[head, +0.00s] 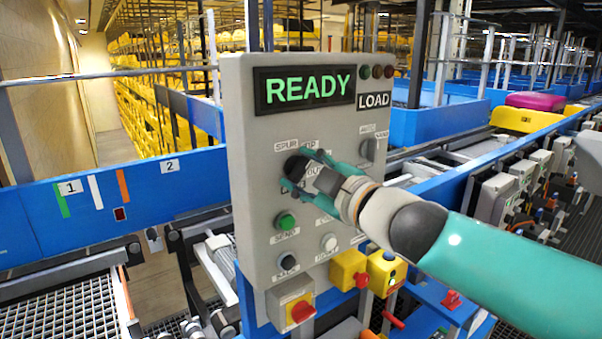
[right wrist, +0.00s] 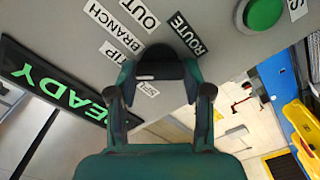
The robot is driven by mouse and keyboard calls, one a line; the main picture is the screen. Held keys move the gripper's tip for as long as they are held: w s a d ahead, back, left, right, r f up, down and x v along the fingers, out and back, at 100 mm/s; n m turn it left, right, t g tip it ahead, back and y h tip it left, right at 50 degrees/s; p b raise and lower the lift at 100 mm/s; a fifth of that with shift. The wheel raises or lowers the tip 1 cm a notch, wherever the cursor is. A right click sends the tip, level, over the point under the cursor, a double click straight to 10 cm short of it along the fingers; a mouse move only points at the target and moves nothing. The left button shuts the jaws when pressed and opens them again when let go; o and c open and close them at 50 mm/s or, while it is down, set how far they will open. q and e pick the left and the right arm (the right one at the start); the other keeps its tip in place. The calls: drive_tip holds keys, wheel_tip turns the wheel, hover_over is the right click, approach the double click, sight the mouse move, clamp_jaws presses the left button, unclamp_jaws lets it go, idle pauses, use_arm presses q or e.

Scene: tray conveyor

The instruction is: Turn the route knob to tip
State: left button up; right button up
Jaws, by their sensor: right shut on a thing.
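The grey control panel (head: 250,190) stands in the middle of the head view, with a green READY display (head: 304,88). My right gripper (head: 306,172) reaches the panel from the right and is shut on the route knob (head: 294,164). In the right wrist view the dark route knob (right wrist: 162,66) sits between the two fingertips of the right gripper (right wrist: 160,88). Labels ROUTE, OUT, BRANCH, TIP and SPUR lie around it. A short pale mark shows on the knob's left side; I cannot tell which label it points at. My left gripper is not in view.
The green button (head: 286,222), the white button (head: 329,243) and the AUTO/HAND knob (head: 370,149) are close to my gripper on the panel. A red and yellow switch (head: 300,311) is below. Blue conveyor rails (head: 140,190) run behind.

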drive_tip(key=shift+a+f, duration=0.1)
drive_tip(key=shift+f, duration=0.2)
drive_tip(key=o, duration=1.2)
drive_tip(key=shift+s+r, duration=0.1)
drive_tip(key=shift+c, duration=0.2)
drive_tip(key=shift+r, duration=0.1)
drive_tip(key=shift+s+d, duration=0.35)
drive_tip(key=shift+d, duration=0.05)
drive_tip(key=v, duration=1.1)
